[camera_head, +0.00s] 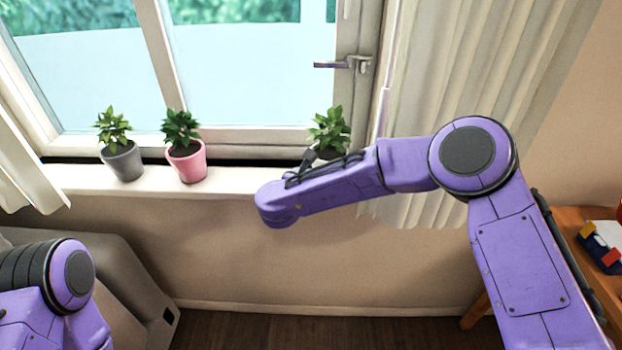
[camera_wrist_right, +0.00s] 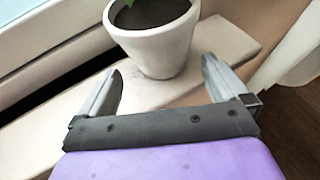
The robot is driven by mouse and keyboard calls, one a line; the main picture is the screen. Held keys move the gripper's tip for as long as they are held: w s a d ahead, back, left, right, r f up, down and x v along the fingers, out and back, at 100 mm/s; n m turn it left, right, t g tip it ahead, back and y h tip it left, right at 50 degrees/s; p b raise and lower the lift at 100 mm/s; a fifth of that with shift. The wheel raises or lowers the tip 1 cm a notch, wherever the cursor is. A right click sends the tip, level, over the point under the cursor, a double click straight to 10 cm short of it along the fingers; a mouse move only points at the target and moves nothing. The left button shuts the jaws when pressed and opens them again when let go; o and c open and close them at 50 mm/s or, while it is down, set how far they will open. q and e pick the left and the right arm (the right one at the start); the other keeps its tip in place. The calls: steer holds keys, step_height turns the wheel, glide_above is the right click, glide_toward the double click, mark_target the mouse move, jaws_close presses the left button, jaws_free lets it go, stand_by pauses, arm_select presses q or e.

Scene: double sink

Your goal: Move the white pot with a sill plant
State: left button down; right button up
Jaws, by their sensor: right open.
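The white pot (camera_wrist_right: 155,45) stands upright on the sill in the right wrist view, with dark soil inside and a bit of green leaf at the top edge. In the head view its green plant (camera_head: 330,130) shows at the right end of the sill, and my right arm hides most of the pot. My right gripper (camera_wrist_right: 162,72) is open, with its two fingers apart and pointing at the pot, one toward each side of its lower part. The fingers do not hold it. My left gripper is out of view; only part of my left arm shows at lower left.
A grey pot (camera_head: 124,162) and a pink pot (camera_head: 188,163) with plants stand on the left part of the window sill (camera_head: 232,181). The sill between the pink pot and my right arm is clear. A curtain (camera_head: 470,70) hangs at right, beside the white pot.

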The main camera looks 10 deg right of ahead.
steer(key=p+x, duration=0.1)
steer(key=x, duration=0.4)
steer(key=shift+w+d+p, duration=0.25)
steer(key=shift+p, duration=0.15)
steer(key=shift+w+d+f, duration=0.25)
steer(key=shift+w+f, duration=0.1)
steer(key=shift+c, duration=0.3)
steer(key=c, duration=0.9)
steer(key=shift+a, duration=0.15)
steer(key=shift+c, duration=0.3)
